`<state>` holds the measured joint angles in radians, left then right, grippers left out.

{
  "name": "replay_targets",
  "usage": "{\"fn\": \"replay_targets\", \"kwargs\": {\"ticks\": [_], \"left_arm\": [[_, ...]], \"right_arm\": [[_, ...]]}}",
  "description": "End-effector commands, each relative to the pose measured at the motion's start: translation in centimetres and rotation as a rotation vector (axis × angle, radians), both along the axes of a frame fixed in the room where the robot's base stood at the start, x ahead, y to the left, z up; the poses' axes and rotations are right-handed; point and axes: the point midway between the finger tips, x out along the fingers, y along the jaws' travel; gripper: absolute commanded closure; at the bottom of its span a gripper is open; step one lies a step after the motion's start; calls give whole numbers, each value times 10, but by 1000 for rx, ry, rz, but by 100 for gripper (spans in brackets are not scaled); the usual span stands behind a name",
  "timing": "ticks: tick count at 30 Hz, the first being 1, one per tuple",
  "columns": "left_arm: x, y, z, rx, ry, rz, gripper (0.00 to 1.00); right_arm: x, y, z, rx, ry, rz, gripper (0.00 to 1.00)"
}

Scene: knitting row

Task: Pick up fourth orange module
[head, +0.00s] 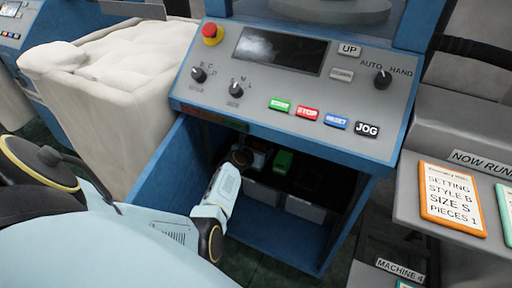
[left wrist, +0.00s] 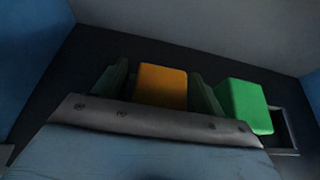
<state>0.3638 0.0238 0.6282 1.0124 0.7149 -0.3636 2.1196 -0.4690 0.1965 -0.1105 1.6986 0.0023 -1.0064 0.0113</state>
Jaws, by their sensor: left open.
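An orange module (left wrist: 162,86) stands in the dark compartment, in the middle of the left wrist view. My left gripper (left wrist: 158,82) is open, with one finger on each side of the orange module. I cannot tell whether the fingers touch it. A green module (left wrist: 246,106) is just right of the right finger; it also shows in the head view (head: 283,162). In the head view my left arm reaches into the compartment under the control panel, and the orange module cannot be made out there. My right gripper is not in view.
The blue cabinet walls (head: 160,165) and the control panel (head: 310,95) close in the compartment around my left arm. Grey bins (head: 303,207) stand low inside. A white fabric bin (head: 110,85) is at left, and a shelf with an orange-framed card (head: 452,198) at right.

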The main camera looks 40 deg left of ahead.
Motion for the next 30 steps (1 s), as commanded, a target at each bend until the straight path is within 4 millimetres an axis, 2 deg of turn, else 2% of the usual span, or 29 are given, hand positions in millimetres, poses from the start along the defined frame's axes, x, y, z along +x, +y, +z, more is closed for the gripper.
{"fn": "replay_targets", "kwargs": {"ticks": [4, 15, 28, 30], "left_arm": [[0, 0, 0, 0, 0, 0, 30], [0, 0, 0, 0, 0, 0, 79], [0, 0, 4, 0, -1, 0, 80], [0, 0, 7, 0, -1, -1, 80]], "right_arm": [[0, 0, 0, 0, 0, 0, 75], [0, 0, 0, 0, 0, 0, 75], [1, 0, 1, 1, -8, 2, 75], [-2, -2, -4, -1, -1, 1, 75]]}}
